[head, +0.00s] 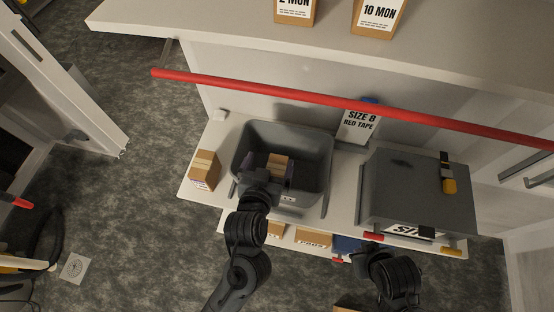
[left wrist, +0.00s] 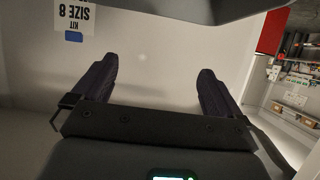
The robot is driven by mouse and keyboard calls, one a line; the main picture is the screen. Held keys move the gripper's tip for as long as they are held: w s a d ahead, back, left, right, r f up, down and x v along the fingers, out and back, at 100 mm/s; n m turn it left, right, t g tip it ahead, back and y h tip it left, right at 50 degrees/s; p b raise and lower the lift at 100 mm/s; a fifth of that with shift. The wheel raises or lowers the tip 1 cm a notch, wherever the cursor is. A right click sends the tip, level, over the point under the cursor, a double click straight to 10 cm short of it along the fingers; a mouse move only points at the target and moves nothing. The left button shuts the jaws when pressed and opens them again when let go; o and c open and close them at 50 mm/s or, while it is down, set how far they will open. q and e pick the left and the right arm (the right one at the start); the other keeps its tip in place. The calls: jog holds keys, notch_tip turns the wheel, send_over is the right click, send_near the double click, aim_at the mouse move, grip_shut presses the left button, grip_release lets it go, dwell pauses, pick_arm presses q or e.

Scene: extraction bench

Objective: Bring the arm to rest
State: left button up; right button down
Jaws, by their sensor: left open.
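My left gripper (head: 268,168) reaches over the grey open bin (head: 320,160) on the shelf, in the head view. Its dark fingers are spread, and a small brown carton (head: 277,163) shows between or below them; I cannot tell its depth. In the left wrist view the left gripper (left wrist: 157,82) is open, with nothing held between its fingers and a pale surface beyond. My right gripper (head: 372,252) is at the front of the grey lidded box (head: 415,185), by its red-ended handle. Its fingers are too small and dark to read.
A red bar (head: 340,101) runs across above the shelf (head: 345,190). A brown carton (head: 205,170) stands left of the bin, and a "SIZE 8 RED TAPE" box (head: 357,124) behind. Cartons (head: 313,238) sit on a lower level. Open floor (head: 130,200) lies to the left.

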pick_arm(q)
jog(key=shift+s, duration=0.1)
jog(key=s+a+f+g+y+p, duration=0.1)
jog(key=s+a+f+g+p, duration=0.1)
jog(key=s+a, duration=0.8)
jog(key=s+a+f+g+y+p, duration=0.1)
jog(key=s+a+f+g+p, duration=0.2)
jog(key=s+a+g, duration=0.4)
jog(key=shift+s+a+n+y+p, duration=0.35)
jog(key=shift+s+a+p, duration=0.35)
jog(key=shift+s+a, duration=0.8)
